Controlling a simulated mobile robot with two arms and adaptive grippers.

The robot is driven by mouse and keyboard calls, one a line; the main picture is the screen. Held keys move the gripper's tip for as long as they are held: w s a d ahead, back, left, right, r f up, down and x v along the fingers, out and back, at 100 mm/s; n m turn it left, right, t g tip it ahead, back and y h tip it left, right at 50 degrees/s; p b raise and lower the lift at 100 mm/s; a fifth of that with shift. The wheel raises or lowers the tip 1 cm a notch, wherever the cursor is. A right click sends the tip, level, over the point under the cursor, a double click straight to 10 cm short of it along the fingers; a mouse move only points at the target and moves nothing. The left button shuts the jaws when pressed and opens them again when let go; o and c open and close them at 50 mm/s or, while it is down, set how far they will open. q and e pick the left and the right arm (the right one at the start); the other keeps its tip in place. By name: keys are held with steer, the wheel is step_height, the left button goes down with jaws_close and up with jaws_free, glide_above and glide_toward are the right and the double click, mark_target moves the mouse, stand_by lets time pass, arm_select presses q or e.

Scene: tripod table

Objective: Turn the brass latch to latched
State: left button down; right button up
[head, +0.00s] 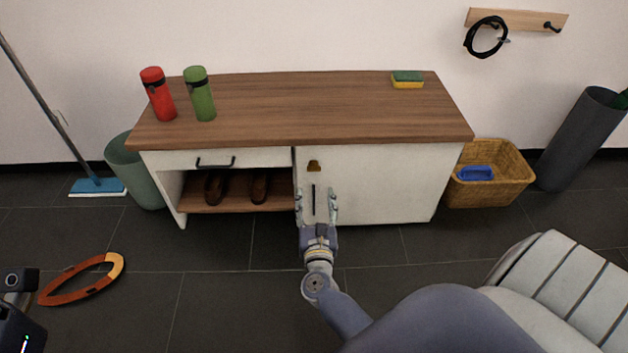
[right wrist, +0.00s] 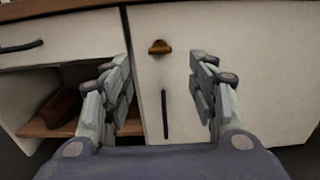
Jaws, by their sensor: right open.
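The brass latch (head: 314,166) is a small knob near the top left of the white cabinet door (head: 385,185). In the right wrist view the latch (right wrist: 160,47) lies about level, above the dark vertical door handle (right wrist: 165,114). My right gripper (head: 316,194) is open and empty in front of the door, below the latch in the picture. In the right wrist view its fingers (right wrist: 160,78) stand wide apart on either side of the handle, and the latch shows beyond the gap between them. Part of my left arm shows at the lower left, but its gripper is out of view.
The wooden top (head: 290,105) bears a red bottle (head: 158,94), a green bottle (head: 199,94) and a sponge (head: 407,79). A drawer (head: 250,157) and a shelf with shoes (head: 258,187) are left of the door. A wicker basket (head: 510,185) stands right.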

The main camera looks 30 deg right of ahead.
mark_target(314, 170)
steer(key=b+x, duration=0.2)
steer(key=x, duration=0.8)
steer(key=shift+w+d, duration=0.1)
steer(key=shift+w, duration=0.1)
steer(key=shift+c, duration=0.3)
steer(key=c, duration=1)
